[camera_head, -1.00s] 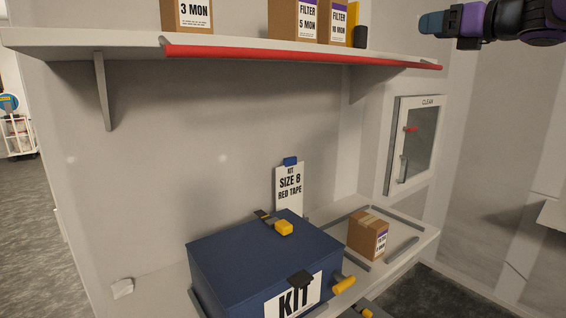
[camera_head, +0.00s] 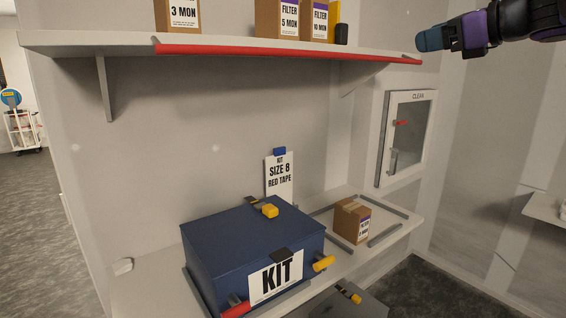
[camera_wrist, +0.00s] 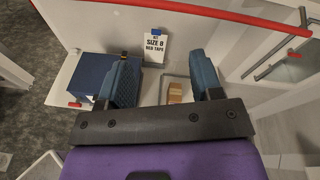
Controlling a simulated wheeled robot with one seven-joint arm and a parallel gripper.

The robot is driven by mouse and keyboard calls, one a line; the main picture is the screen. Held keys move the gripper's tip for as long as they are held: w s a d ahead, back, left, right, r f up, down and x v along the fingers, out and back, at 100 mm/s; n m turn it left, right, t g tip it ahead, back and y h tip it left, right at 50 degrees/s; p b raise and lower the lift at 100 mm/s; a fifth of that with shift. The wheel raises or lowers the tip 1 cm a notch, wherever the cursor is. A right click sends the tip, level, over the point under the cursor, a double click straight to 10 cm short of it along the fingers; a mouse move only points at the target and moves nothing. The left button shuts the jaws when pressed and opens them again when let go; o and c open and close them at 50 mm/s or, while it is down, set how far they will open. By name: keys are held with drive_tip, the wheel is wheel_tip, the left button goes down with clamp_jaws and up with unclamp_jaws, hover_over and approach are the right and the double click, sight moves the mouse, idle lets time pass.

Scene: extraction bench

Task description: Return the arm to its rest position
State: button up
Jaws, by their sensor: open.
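My gripper (camera_head: 428,40) is at the upper right of the head view, beside the right end of the upper shelf and in front of the wall. In the wrist view my gripper (camera_wrist: 162,82) shows two blue fingers spread apart with nothing held between them. Part of my dark and purple arm enters from the right edge of the head view; the rest of the arm is out of sight.
The upper shelf (camera_head: 110,42) has a red front edge and holds filter boxes (camera_head: 277,18). Below, a blue kit box (camera_head: 225,240) and a small carton (camera_head: 350,222) stand on the bench (camera_head: 145,295). A wall cabinet (camera_head: 408,138) hangs at right. Open floor (camera_head: 50,220) lies left.

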drive_tip(key=s+a+f+n+g+h, duration=0.2)
drive_tip(key=s+f+n, duration=0.4)
drive_tip(key=s, duration=0.1)
drive_tip(key=s+a+f+n+g+h, duration=0.1)
drive_tip(key=s+a+f+n+g, duration=0.15)
drive_tip(key=s+f+n, duration=0.3)
drive_tip(key=s+d+f+n+g+h, duration=0.1)
drive_tip(key=s+d+f+n+h, duration=0.2)
drive_tip(key=s+f+n, duration=0.3)
drive_tip(key=s+d+f+n+g+h, duration=0.1)
drive_tip(key=s+d+f+n+h, duration=0.2)
drive_tip(key=s+f+n, duration=0.4)
drive_tip(key=shift+s+d+g+h, duration=0.2)
drive_tip(key=shift+s+g+h, duration=0.25)
drive_tip(key=shift+s, duration=0.35)
idle(3.3)
